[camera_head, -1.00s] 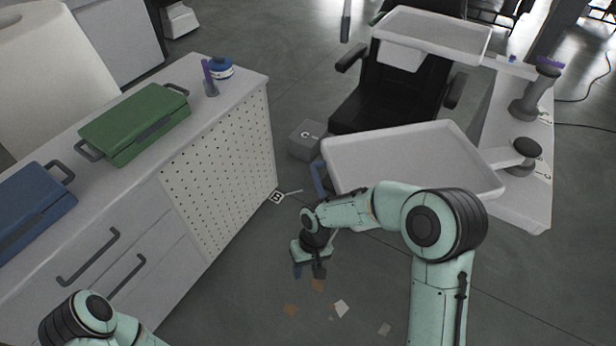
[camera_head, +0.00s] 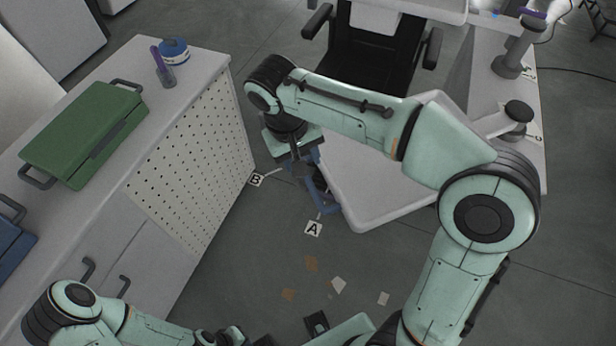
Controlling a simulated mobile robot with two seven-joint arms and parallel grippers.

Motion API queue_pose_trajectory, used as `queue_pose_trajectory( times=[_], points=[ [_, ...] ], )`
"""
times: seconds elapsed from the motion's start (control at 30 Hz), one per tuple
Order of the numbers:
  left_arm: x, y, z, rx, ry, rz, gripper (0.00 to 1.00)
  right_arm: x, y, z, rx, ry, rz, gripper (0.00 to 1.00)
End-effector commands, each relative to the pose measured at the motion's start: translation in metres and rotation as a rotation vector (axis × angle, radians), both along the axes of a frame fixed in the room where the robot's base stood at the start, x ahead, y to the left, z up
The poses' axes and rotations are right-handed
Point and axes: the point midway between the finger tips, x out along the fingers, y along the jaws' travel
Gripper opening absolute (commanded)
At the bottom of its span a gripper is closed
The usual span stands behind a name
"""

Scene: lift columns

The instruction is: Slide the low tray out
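The low tray (camera_head: 365,213) is white and shallow; its front left corner shows, and my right arm hides much of the rest. A blue handle (camera_head: 325,204) is at its left end, beside the label A (camera_head: 313,229). My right gripper (camera_head: 305,170) points down at the handle, its dark fingers overlapping the handle's upper part. I cannot tell whether the fingers touch it or how wide they are. A second, higher white tray (camera_head: 445,10) is cut off at the top edge. My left gripper (camera_head: 238,338) is at the bottom edge, partly cut off.
A grey cabinet (camera_head: 75,243) on the left carries a green case (camera_head: 85,135), a blue-and-white roll (camera_head: 174,50) and a cup. The label B (camera_head: 257,180) lies near its perforated side. A black chair (camera_head: 371,68) stands behind. Bare floor with scraps lies in front.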

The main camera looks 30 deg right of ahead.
Motion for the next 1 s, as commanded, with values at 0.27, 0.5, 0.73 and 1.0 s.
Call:
queue_pose_trajectory(
  times=[0.27,0.5,0.73,1.0],
  points=[
    [-0.007,0.0,-0.014,0.001,0.008,0.0,0.0,-0.002,-0.012,-0.062,-0.001,0.007,-0.001,0.44],
    [-0.009,0.0,-0.018,0.0,0.01,0.0,0.0,-0.001,-0.018,-0.094,-0.001,0.003,-0.001,0.44],
    [-0.009,0.0,-0.019,0.0,0.01,0.0,0.0,-0.001,-0.019,-0.102,0.001,0.002,0.001,0.44],
    [-0.009,0.0,-0.018,0.0,0.01,0.0,0.0,-0.001,-0.019,-0.101,0.001,0.001,0.001,0.18]
  ],
)
